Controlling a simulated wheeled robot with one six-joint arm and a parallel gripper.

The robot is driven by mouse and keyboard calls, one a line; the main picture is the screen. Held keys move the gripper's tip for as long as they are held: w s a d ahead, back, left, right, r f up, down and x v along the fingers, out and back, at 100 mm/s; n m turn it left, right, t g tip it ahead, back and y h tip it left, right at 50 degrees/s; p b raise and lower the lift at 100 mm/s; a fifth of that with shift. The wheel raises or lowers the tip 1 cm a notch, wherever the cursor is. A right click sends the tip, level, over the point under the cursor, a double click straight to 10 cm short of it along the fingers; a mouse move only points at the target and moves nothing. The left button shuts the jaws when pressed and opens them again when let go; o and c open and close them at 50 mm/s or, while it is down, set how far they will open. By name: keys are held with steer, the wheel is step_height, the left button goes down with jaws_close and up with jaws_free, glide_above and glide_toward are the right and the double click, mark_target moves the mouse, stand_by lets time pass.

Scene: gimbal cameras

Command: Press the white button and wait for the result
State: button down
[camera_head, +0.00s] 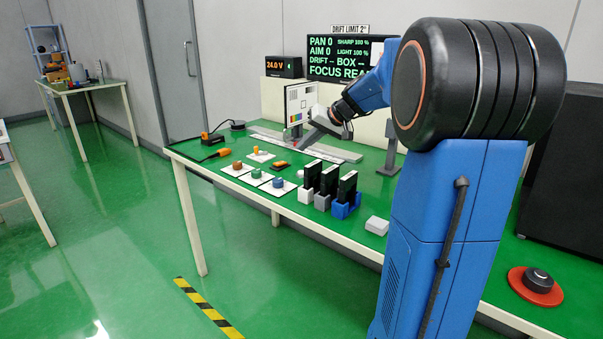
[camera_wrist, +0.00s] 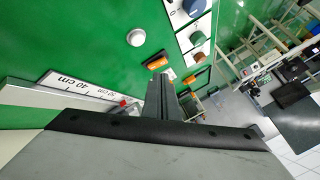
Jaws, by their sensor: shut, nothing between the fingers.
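A small white dome-shaped button (camera_head: 300,174) lies on the green table top, partly behind the black-topped blocks. In the wrist view the white button (camera_wrist: 136,37) shows whole, resting on the green surface with nothing touching it. My gripper (camera_head: 309,134) is above the table by the test-chart board, apart from the button. In the wrist view my gripper (camera_wrist: 160,80) has its fingers together, with nothing seen between them. The display (camera_head: 340,58) behind reads PAN 0, AIM 0, SHARP 100 %, LIGHT 100 %, with dashes for DRIFT and BOX; its last line is partly hidden by my arm.
Blue (camera_head: 278,182), green (camera_head: 256,173) and orange (camera_head: 237,165) knobs stand on white plates left of the button. Black-topped blocks (camera_head: 328,180) stand at its right. An orange-and-black switch (camera_wrist: 155,60) lies near it. A test-chart board (camera_head: 300,102) stands behind.

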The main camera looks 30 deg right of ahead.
steer(key=shift+f, duration=2.95)
steer(key=shift+f, duration=0.85)
stand_by(0.4)
steer(key=shift+r, duration=0.9)
step_height(320, 180, up, 5)
stand_by(0.8)
stand_by(0.8)
